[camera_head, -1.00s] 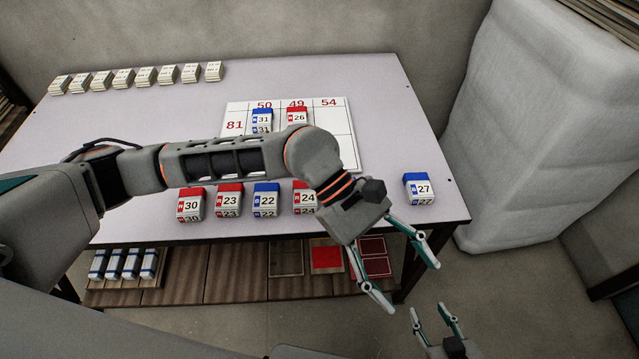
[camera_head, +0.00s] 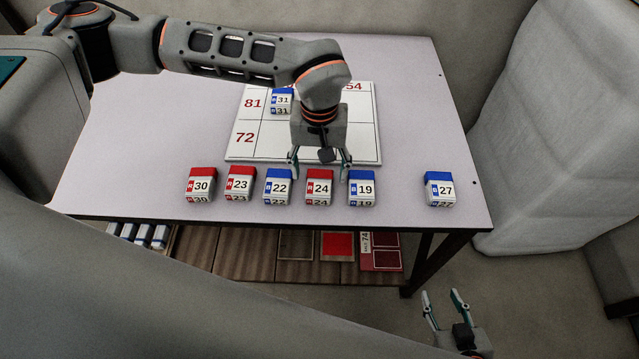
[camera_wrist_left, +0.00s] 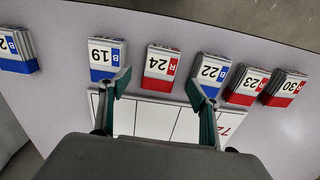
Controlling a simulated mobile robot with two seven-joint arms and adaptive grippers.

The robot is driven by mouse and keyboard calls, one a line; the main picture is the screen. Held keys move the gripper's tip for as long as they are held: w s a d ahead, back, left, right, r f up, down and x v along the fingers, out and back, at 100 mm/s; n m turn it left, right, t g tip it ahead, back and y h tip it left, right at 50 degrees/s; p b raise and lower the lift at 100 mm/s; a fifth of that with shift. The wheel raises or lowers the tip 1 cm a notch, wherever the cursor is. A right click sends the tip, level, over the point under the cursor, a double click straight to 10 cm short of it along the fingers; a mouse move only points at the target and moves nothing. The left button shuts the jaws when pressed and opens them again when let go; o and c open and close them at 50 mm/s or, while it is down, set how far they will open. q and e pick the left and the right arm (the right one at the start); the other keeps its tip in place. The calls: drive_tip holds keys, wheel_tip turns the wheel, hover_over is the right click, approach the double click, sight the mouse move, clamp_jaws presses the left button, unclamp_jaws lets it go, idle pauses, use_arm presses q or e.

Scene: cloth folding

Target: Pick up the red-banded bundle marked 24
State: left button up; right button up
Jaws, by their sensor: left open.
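The red-banded bundle marked 24 (camera_head: 319,188) stands in the row near the table's front edge, between the blue-banded bundle 22 (camera_head: 277,187) and the blue-banded bundle 19 (camera_head: 361,188). My left gripper (camera_head: 319,170) is open and empty, just behind and above bundle 24. In the left wrist view, bundle 24 (camera_wrist_left: 162,60) lies beyond and between the spread fingertips (camera_wrist_left: 160,80), not between the pads. My right gripper (camera_head: 443,298) hangs low at the bottom right, off the table, with its fingers apart and nothing between them.
Red-banded bundles 30 (camera_head: 200,185) and 23 (camera_head: 239,184) stand to the left, blue-banded 27 (camera_head: 439,189) to the right. A white number board (camera_head: 245,152) lies behind, with blue-banded bundle 31 (camera_head: 281,101) on it. A lower shelf (camera_head: 195,256) holds more items.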

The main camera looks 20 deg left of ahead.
sight(319, 187)
use_arm(q)
drive_tip(key=f, duration=0.4)
drive_tip(key=shift+s+f, duration=0.15)
drive_tip(key=shift+s, duration=0.2)
drive_tip(key=shift+c, duration=0.3)
drive_tip(key=c, duration=1.1)
